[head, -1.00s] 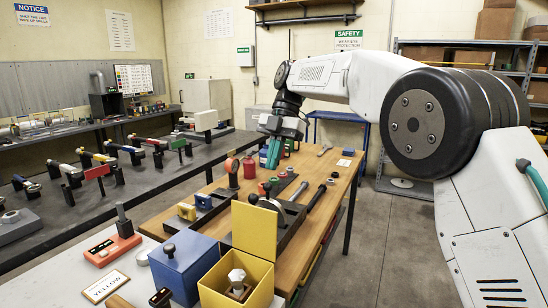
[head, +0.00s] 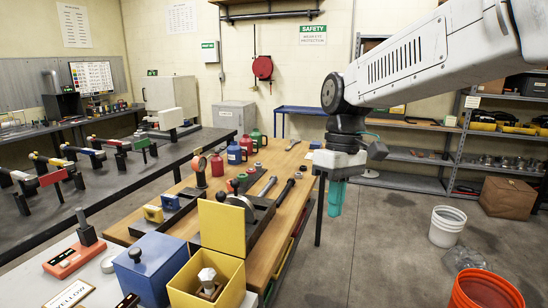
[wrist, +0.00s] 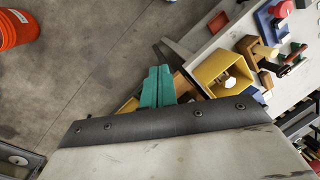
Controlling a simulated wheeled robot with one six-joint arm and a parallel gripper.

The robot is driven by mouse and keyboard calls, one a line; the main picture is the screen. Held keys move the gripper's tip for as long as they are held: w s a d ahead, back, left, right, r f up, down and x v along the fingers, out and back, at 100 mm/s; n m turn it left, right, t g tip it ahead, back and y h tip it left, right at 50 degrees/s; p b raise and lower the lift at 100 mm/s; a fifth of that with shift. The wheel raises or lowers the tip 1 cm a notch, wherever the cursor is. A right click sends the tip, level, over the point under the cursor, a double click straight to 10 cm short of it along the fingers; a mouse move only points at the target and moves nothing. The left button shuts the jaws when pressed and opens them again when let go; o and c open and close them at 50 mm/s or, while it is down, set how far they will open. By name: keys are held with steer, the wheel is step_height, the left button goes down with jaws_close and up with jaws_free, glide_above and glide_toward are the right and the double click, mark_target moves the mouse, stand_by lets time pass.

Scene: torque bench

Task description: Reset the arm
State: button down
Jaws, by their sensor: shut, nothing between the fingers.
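My gripper (head: 336,198) hangs at the end of my arm in the head view, its teal fingers pointing down. It is beyond the right edge of the wooden workbench (head: 292,178), above the floor. In the wrist view my gripper (wrist: 158,72) shows its teal fingers pressed together with nothing between them. The yellow open box (wrist: 228,70) with a white-topped object inside lies to the right of the fingers there. In the head view this box stands at the front, left of my gripper, beside a closed blue box (head: 155,268).
Red, blue and green cans stand at the bench's far end. An orange bucket (head: 484,290) and a white bucket (head: 447,226) stand on the floor at right. Shelving (head: 490,150) lines the back right. Open floor (head: 375,250) lies between the bench and buckets.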

steer(key=s+d+f+m+t, duration=0.1)
steer(key=s+d+f+m, duration=0.1)
steer(key=s+d+m, duration=0.2)
steer(key=s+d+f+m+t, duration=0.1)
steer(key=s+d+m, duration=0.3)
steer(key=s+d, duration=0.6)
steer(key=s+t, duration=0.1)
steer(key=s, duration=0.7)
steer(key=shift+s+d+f+t+h, duration=0.25)
steer(key=shift+s+f+t+h, duration=0.05)
steer(key=shift+s+f+h, duration=0.1)
